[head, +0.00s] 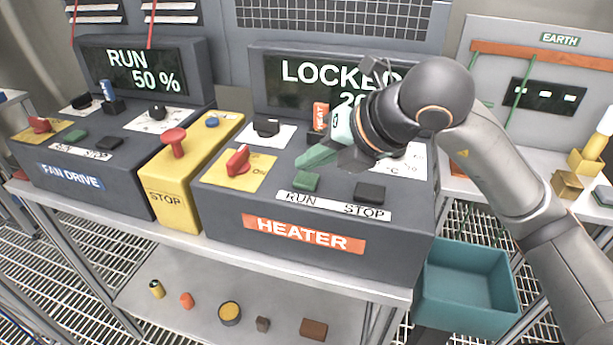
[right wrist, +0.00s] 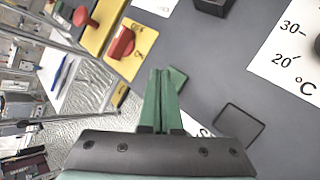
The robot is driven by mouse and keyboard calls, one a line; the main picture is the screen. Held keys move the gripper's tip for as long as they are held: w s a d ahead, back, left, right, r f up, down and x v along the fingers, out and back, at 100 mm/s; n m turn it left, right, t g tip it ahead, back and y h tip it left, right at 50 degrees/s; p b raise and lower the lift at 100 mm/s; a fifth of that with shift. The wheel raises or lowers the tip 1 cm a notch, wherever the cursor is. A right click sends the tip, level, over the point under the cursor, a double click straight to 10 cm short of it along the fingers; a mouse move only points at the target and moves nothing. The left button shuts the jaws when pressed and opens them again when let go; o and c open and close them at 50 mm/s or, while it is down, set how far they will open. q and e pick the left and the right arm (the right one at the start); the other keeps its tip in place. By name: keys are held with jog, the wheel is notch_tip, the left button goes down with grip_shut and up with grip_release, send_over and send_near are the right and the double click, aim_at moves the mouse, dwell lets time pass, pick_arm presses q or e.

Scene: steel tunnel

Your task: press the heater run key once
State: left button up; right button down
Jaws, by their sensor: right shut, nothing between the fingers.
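The heater panel (head: 305,245) is a dark grey box with an orange HEATER label. Its green run key (head: 306,182) sits above the word RUN, with the black stop key (head: 370,192) to its right. My right gripper (head: 298,164) is shut and empty, its green fingertips just above and behind the run key in the head view. In the right wrist view the fingertips (right wrist: 160,72) lie beside the run key (right wrist: 179,78), partly covering it; I cannot tell whether they touch. The stop key (right wrist: 240,123) also shows there. My left gripper is not in view.
The heater display (head: 283,85) reads LOCKED, its lower line partly hidden by my arm. A red switch (head: 238,162) on a yellow plate stands left of the run key. A yellow box with a red STOP button (head: 173,140) separates the fan drive panel (head: 90,182). A teal bin (head: 465,297) stands lower right.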

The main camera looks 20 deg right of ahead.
aim_at(311, 183)
jog(key=shift+f, duration=0.2)
dwell(0.7)
jog(key=shift+f+b, duration=0.15)
jog(key=shift+b, duration=0.3)
jog(key=shift+f, duration=0.1)
jog(key=shift+f+b, duration=0.5)
jog(key=shift+b, duration=0.1)
dwell(0.4)
jog(key=shift+r, duration=0.15)
jog(key=shift+r+p, duration=0.6)
jog(key=shift+r, duration=0.15)
notch_tip(311, 183, up, 5)
jog(key=p, duration=0.3)
jog(key=shift+p, duration=0.35)
